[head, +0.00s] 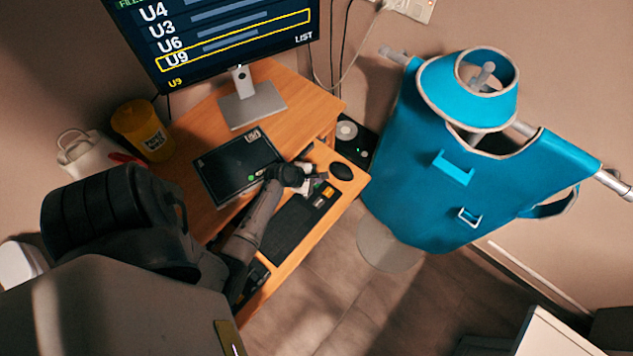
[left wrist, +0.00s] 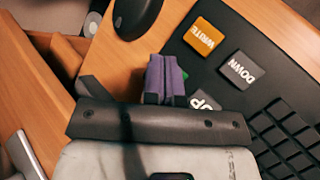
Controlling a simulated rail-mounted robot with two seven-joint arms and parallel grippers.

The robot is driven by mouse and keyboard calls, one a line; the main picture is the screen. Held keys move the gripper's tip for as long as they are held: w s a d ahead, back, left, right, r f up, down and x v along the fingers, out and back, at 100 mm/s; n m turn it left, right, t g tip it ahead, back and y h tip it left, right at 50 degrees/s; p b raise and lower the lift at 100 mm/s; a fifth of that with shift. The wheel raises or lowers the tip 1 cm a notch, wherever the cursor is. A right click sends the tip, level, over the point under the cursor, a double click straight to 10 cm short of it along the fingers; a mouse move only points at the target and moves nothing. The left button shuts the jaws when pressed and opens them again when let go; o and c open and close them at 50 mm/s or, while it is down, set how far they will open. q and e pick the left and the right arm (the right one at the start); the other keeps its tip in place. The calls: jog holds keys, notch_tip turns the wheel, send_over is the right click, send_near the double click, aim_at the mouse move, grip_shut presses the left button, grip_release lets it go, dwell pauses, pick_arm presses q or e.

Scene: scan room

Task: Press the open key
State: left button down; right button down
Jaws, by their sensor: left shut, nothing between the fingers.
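The keyboard (head: 287,232) lies on the pull-out shelf of the wooden desk, and also fills the right of the left wrist view (left wrist: 290,75). A green sliver shows beside the fingers, mostly hidden; no key labelled open is readable. I cannot tell whether the fingertips touch a key. My right gripper is out of view.
The monitor (head: 225,35) shows a list with U9 framed in yellow and the word LIST. A black mouse (head: 341,171) lies beside the keyboard. A blue apron (head: 430,190) hangs right.

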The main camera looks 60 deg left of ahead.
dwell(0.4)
pick_arm(q)
jog(key=shift+f, duration=0.25)
jog(key=shift+f, duration=0.15)
dwell(0.4)
jog(key=shift+f, duration=0.4)
dwell(0.4)
dwell(0.3)
jog(key=shift+r+p, duration=0.85)
jog(key=shift+p, duration=0.2)
